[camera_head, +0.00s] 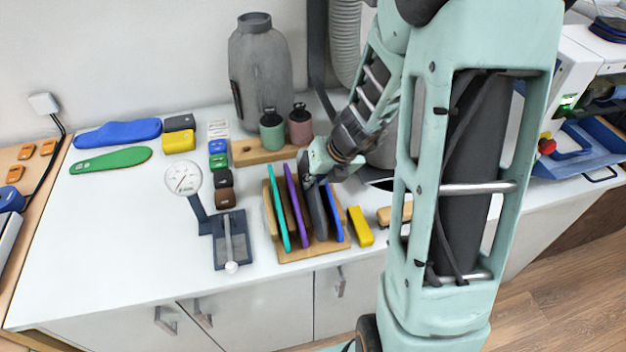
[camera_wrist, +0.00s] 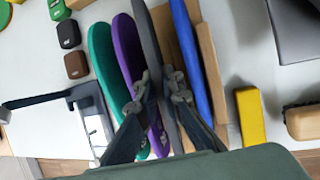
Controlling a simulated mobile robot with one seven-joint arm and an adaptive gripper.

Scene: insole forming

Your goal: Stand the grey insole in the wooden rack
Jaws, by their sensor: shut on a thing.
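The wooden rack (camera_head: 312,249) stands on the white counter; part of it also shows in the wrist view (camera_wrist: 211,72). The grey insole (camera_head: 318,212) is upright in the rack, between the purple insole (camera_head: 295,200) and the blue insole (camera_head: 335,214). A teal insole (camera_head: 278,208) stands at the left of the purple one. My gripper (camera_head: 309,168) is at the upper part of the grey insole. In the wrist view my gripper (camera_wrist: 160,88) has its two fingers on either side of the grey insole (camera_wrist: 147,40), shut on it. The insole's lower edge is hard to see.
A dial gauge (camera_head: 183,178) with its base stands left of the rack. A yellow block (camera_head: 360,226) lies close at the right. A wooden holder with two bottles (camera_head: 271,133) is behind. Blue (camera_head: 118,133) and green (camera_head: 110,160) insoles lie at the far left. The front left counter is clear.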

